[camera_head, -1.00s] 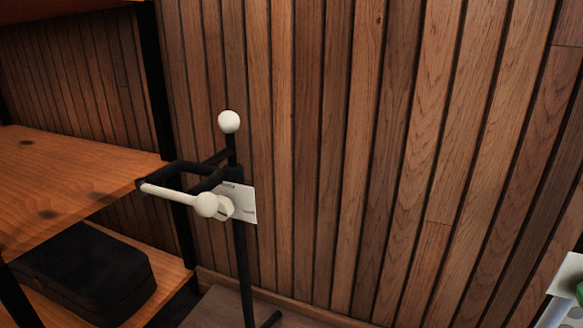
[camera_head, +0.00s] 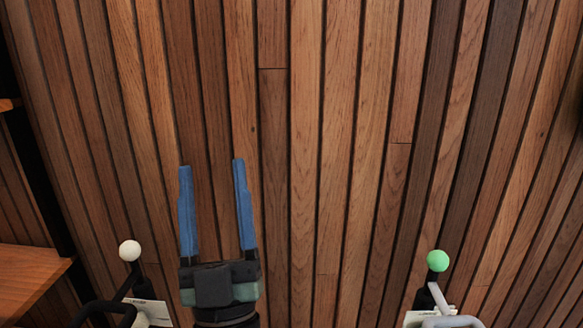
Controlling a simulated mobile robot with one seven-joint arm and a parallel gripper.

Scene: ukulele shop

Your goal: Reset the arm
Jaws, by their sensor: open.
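My gripper (camera_head: 212,163) stands upright in the lower left-centre of the head view, its two blue fingers pointing up. The fingers are spread apart, with only wall showing between them. It is open and empty. The rest of my arm is cut off by the bottom edge.
A wooden slat wall (camera_head: 330,130) fills the background. A black stand with a white ball top (camera_head: 130,250) is at the lower left, and one with a green ball top (camera_head: 438,261) at the lower right. A wooden shelf (camera_head: 30,275) is at the left edge.

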